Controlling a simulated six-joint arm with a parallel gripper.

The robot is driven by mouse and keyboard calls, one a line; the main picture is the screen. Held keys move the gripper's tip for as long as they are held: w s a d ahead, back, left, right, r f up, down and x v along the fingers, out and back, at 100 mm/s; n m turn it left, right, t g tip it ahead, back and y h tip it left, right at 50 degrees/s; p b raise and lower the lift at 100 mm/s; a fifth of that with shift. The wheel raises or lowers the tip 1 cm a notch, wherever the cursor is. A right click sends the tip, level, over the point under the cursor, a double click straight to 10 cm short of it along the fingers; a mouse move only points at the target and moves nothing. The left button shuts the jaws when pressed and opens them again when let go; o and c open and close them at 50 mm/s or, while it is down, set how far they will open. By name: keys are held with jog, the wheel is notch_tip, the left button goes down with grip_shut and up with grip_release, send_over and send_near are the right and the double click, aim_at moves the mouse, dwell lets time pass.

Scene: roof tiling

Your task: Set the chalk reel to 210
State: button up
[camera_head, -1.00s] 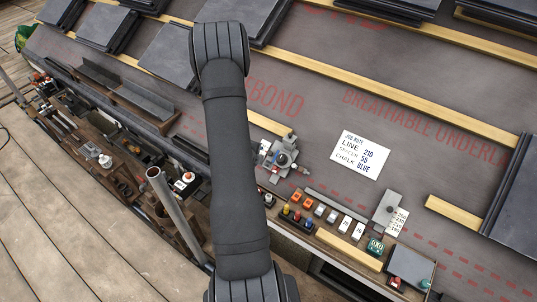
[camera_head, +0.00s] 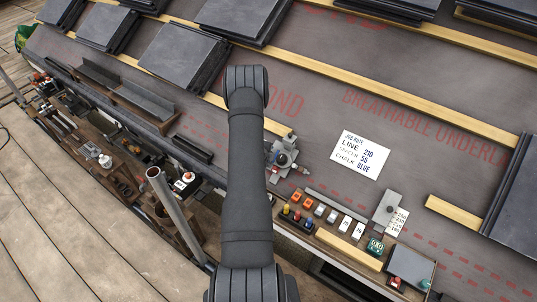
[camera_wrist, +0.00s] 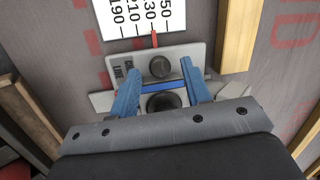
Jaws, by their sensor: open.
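In the wrist view a grey plate device, apparently the chalk reel (camera_wrist: 196,54), carries two dark round knobs, one at its upper middle (camera_wrist: 160,67) and a larger one (camera_wrist: 163,101) lower down, with a blue strip between them. A red pointer (camera_wrist: 154,39) stands near the 230 mark of a white scale card (camera_wrist: 134,18) marked 190 to 250. My gripper (camera_wrist: 160,66) is open, its blue fingers either side of the upper knob; contact cannot be told. In the head view the device (camera_head: 283,157) shows partly beside my arm, which hides my gripper.
A job note (camera_head: 361,155) reads line 210, chalk blue. A wooden batten (camera_wrist: 236,35) lies close right of the device in the wrist view.

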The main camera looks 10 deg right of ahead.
jog(key=shift+w+f, duration=0.1)
jog(key=shift+f, duration=0.1)
grip_shut()
jog(key=shift+s+a+f, duration=0.55)
jog(key=shift+s, duration=0.05)
grip_release()
jog(key=v, duration=1.7)
